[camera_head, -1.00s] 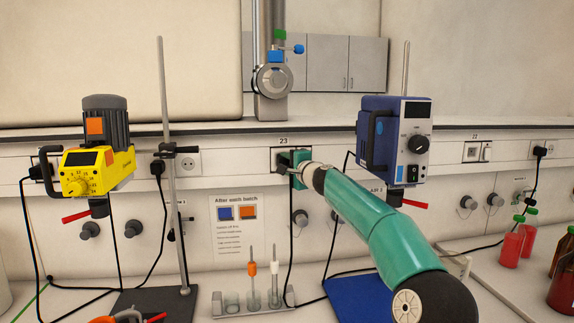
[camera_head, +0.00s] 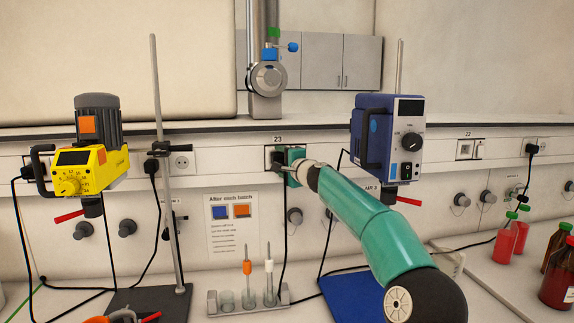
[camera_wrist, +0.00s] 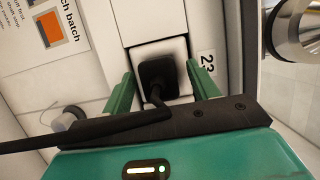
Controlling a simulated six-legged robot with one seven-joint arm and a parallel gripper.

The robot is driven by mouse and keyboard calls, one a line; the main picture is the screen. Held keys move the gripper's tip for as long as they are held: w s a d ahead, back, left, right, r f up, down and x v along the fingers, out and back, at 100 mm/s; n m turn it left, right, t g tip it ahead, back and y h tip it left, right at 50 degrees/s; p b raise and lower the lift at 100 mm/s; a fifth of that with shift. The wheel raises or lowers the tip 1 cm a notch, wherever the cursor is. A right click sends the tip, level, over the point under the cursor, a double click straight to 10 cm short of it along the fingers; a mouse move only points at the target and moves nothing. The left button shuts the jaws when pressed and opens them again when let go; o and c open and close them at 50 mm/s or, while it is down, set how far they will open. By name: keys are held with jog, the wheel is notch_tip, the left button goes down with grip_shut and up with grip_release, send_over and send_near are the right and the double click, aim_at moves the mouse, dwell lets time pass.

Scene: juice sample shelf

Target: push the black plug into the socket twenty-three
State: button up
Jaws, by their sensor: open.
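The black plug (camera_wrist: 157,74) sits at the white face of socket twenty-three (camera_wrist: 178,47), with its cord running back toward my gripper. Whether it is fully seated I cannot tell. In the head view the plug (camera_head: 276,157) is a dark shape under the "23" label (camera_head: 278,140). My gripper (camera_wrist: 160,84) is open, its two green fingers on either side of the plug with gaps between. In the head view my gripper (camera_head: 292,163) is at the socket and hides part of it.
A black cable hangs below the socket.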

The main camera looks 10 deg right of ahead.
jog(key=v, duration=1.4)
jog(key=s+a+f+n+g+y, duration=0.1)
jog(key=s+a+f+n+g, duration=0.2)
jog(key=a, duration=0.4)
jog(key=s+a+f+n+g, duration=0.1)
jog(key=s+a+f+n, duration=0.1)
jog(key=a+f+n, duration=0.35)
jog(key=s+a+f+n+g+h, duration=0.1)
jog(key=s+a+f+n+g, duration=0.1)
jog(key=s+a+f+g, duration=0.4)
jog(key=s+d+f+n+h, duration=0.1)
jog(key=s+d, duration=0.3)
jog(key=s, duration=0.7)
jog(key=s+d+f+n+g+h, duration=0.1)
jog(key=s+d+f+h, duration=0.2)
jog(key=s, duration=0.9)
jog(key=s+d+f+n+h, duration=0.1)
jog(key=s+d+f, duration=0.3)
jog(key=s, duration=0.7)
jog(key=shift+s+d+h, duration=0.15)
jog(key=shift+d+h, duration=0.45)
jog(key=shift+d, duration=0.55)
jog(key=shift+n, duration=0.25)
